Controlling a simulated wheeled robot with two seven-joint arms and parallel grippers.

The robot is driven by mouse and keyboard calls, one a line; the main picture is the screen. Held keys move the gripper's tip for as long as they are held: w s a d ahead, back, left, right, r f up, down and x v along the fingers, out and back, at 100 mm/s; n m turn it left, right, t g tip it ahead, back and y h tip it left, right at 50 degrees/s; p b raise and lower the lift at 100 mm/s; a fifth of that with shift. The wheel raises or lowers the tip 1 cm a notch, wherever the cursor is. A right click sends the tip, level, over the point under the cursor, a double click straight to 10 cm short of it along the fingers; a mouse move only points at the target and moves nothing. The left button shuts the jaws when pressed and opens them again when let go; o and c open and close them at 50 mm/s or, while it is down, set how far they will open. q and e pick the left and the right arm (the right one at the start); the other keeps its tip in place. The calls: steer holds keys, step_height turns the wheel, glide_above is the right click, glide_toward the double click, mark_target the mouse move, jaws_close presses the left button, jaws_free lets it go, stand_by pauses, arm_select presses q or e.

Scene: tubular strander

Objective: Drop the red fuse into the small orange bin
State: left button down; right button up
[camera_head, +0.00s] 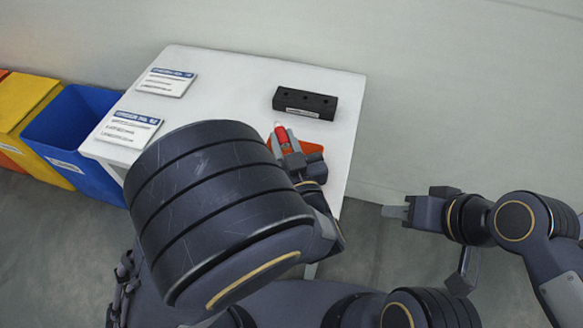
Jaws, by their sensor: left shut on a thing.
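The red fuse (281,134) is a small red piece with a pale tip. My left gripper (284,141) is shut on it, over the right part of the white table. I cannot tell the fuse's height over the bin. My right gripper (397,211) is off the table's right side, over the floor; its fingers are too small to read.
A black block (305,103) with holes lies at the back right of the white table (230,85). Two label cards (166,82) lie on the left side. A blue bin (70,130) and a yellow bin (25,105) stand on the floor at left. A wall rises behind.

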arm_select(q)
steer(key=c, duration=1.2)
jaws_free()
steer(key=shift+s, duration=0.1)
steer(key=v, duration=0.7)
steer(key=shift+s+d, duration=0.1)
steer(key=shift+s, duration=0.25)
steer(key=shift+w, duration=0.1)
